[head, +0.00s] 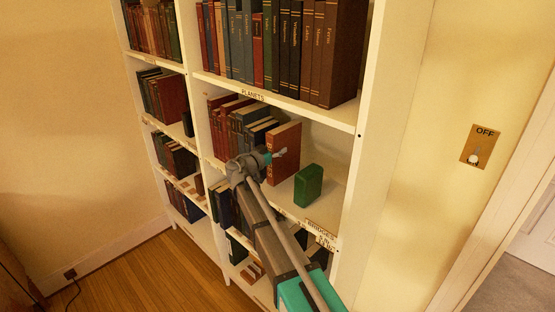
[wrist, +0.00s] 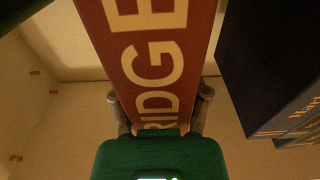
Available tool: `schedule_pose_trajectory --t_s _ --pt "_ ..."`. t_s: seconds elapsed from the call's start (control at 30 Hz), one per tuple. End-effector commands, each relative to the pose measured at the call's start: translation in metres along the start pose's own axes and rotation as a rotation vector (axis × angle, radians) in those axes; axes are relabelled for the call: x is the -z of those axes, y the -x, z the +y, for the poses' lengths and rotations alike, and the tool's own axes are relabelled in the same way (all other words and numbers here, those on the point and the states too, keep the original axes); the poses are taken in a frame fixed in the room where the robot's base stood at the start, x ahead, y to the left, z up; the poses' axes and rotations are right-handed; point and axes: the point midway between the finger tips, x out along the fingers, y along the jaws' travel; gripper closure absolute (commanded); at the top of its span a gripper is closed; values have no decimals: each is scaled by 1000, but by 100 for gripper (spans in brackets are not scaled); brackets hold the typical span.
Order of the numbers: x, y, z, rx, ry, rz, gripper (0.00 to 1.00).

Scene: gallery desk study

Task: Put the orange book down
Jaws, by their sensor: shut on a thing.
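The orange book (head: 288,150) is upright in the middle bay of the bookcase, to the right of a row of dark books. In the wrist view its red-orange spine (wrist: 152,50) with large cream letters fills the middle. My gripper (head: 277,154) is shut on the book, with one finger on each side of the spine; the wrist view also shows my gripper (wrist: 161,105). My gripper hides part of the spine. I cannot tell whether the book's lower edge touches the shelf board.
A green block-like object (head: 308,186) stands to the right on the same shelf (head: 331,165), with bare board around it. Dark books (head: 240,125) stand at the left, and also show close by in the wrist view (wrist: 270,60). A "BRIDGES" label (head: 321,229) is on the shelf's front edge.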

Motion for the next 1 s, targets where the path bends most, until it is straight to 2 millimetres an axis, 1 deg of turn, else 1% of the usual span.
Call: schedule_pose_trajectory --t_s 0.13,0.27,0.7,1.0 --pt "0 0 0 0 1 3 100" --pt "-5 0 0 0 1 3 100" --pt "-34 1 0 0 1 3 100" --pt "-37 2 0 0 1 3 100"
